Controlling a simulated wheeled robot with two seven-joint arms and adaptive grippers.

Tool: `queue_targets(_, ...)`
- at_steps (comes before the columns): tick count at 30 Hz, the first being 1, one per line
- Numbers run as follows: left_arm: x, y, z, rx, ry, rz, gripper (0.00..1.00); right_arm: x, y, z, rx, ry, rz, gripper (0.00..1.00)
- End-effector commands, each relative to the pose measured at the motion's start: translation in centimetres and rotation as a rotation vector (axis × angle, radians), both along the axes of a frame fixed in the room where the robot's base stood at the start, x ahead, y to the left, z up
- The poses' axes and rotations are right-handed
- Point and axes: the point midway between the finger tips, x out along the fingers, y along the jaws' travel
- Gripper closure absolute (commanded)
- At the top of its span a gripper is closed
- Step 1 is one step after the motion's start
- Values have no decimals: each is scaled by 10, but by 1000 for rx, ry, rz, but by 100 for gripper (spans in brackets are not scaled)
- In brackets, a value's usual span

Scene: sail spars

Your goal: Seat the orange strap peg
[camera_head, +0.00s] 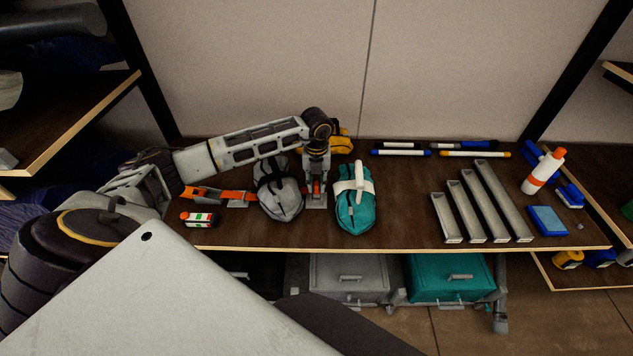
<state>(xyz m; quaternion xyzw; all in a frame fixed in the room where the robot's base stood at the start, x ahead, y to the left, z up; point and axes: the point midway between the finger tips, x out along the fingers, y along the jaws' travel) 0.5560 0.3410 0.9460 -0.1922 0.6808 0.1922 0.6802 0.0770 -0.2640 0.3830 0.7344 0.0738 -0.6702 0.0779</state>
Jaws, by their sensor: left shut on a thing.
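My left gripper (317,182) points down between the grey bundle and the teal bundle. It is shut on a small orange piece, which looks like the orange strap peg (316,187); the fingers hide most of it. A grey upright piece with a flat foot (316,204) shows just below the fingers; I cannot tell whether the peg touches it. The grey bundle (285,205) with dark straps lies to the left of the gripper. The teal bundle (355,218) with a white strap and a white peg (360,174) lies to the right. My right gripper is not in view.
An orange and grey strap tool (228,197) and a white-orange-green box (197,219) lie left. Yellow gloves (342,143) lie behind the gripper. The shelf between teal bundle and channels is clear.

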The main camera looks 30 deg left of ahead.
Motion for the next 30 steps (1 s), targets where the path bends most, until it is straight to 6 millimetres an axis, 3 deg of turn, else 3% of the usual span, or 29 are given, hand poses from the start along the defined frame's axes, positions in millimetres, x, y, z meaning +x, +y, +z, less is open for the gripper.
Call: queue_targets(30, 0, 0, -19, 0, 0, 0, 100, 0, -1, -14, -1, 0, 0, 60)
